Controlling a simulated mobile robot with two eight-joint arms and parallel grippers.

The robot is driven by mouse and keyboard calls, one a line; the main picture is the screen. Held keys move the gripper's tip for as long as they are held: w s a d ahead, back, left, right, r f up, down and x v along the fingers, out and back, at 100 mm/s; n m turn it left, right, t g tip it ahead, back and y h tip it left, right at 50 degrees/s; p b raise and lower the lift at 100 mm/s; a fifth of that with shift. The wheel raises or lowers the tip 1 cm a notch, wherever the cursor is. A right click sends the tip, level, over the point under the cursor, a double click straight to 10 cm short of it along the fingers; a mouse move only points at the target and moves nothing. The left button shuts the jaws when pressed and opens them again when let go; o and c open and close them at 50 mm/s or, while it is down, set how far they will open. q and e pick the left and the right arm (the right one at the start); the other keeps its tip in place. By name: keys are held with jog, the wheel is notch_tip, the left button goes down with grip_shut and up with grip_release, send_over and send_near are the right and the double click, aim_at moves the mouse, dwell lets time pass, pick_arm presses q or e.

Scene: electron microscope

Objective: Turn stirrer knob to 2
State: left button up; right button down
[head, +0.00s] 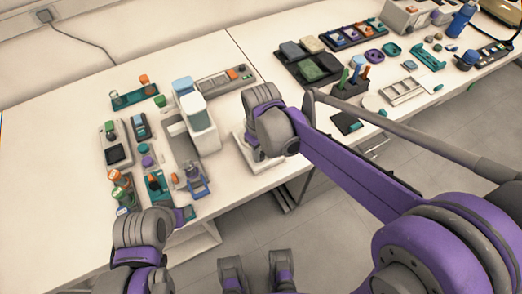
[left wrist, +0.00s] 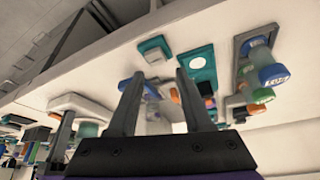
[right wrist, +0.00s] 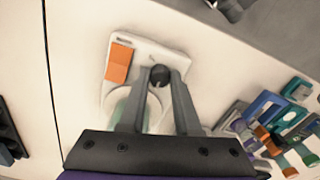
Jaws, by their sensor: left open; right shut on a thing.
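The stirrer (right wrist: 148,52) is a flat white device with an orange panel (right wrist: 119,62) and a dark round knob (right wrist: 160,77) in the right wrist view. A pale greenish round thing, partly hidden by a finger, lies on its plate. In the head view the stirrer (head: 248,163) shows only in part, under my right gripper. My right gripper (right wrist: 162,84) is shut on the knob, one finger on either side. The number at the knob cannot be read. My left gripper (left wrist: 157,84) is open and empty, near the table's front edge by a blue-framed item (head: 196,186).
A white dispenser-like apparatus (head: 201,125) stands just left of the stirrer. Several small racks and bottles crowd the left table. Dark trays (head: 310,66) and a pen holder (head: 350,86) are on the right table. The far left tabletop is clear.

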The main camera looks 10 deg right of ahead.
dwell(0.4)
pick_arm(q)
jog(key=shift+r+p, duration=0.25)
jog(key=shift+p, duration=0.05)
pick_arm(e)
jog(key=m, duration=0.4)
jog(key=shift+m, duration=0.4)
pick_arm(q)
jog(key=shift+r, duration=0.25)
pick_arm(e)
jog(key=m, duration=0.4)
jog(key=shift+m, duration=0.3)
pick_arm(q)
jog(key=shift+r+p, duration=0.15)
jog(key=shift+p, duration=0.2)
pick_arm(e)
jog(key=m, duration=0.4)
jog(key=shift+a, duration=0.1)
pick_arm(q)
jog(key=shift+w+r, duration=0.1)
pick_arm(e)
jog(key=shift+m, duration=2.1)
jog(key=c, duration=0.6)
grip_release()
jog(key=shift+r, duration=0.1)
